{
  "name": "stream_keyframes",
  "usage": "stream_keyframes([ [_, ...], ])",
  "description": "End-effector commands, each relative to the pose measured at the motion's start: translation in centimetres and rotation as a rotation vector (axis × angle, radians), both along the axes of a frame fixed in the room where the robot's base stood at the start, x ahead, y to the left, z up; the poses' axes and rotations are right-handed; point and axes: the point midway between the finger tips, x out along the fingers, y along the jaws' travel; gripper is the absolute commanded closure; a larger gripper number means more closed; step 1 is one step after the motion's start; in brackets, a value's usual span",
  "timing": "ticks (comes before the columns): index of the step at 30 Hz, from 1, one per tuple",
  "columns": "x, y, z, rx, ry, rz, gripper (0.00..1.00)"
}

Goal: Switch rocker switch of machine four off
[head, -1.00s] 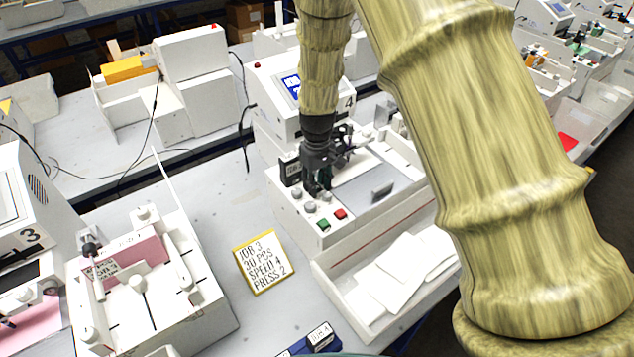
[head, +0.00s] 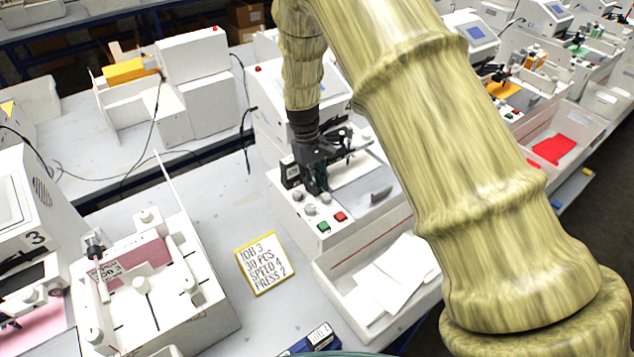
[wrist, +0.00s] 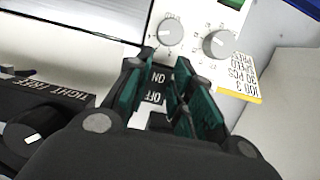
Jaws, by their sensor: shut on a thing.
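Machine four (head: 352,203) stands in the middle of the head view, its screen housing partly hidden by my arm. My gripper (wrist: 165,78) is low over the left part of its top, behind the knobs and buttons. In the wrist view a black plate marked ON and OFF (wrist: 155,97) shows between the green fingers. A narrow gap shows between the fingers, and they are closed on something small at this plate. The rocker itself is mostly hidden by them, so I cannot tell which way it is tipped.
Grey knobs (wrist: 218,43), a green button (head: 323,227) and a red button (head: 341,216) sit close in front. A yellow-framed job card (head: 263,262) lies on the bench. A white paper tray (head: 345,304) stands in front. Machine three (head: 40,215) is at left.

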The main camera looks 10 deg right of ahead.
Motion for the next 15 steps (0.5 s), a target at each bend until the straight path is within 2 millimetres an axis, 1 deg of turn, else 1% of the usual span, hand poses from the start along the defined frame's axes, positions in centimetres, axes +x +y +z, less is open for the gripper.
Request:
stream_keyframes([
  [6,0.12,0.18,-0.19,-0.021,0.052,0.001,1.00],
  [15,0.08,0.17,-0.18,-0.023,0.056,0.000,1.00],
])
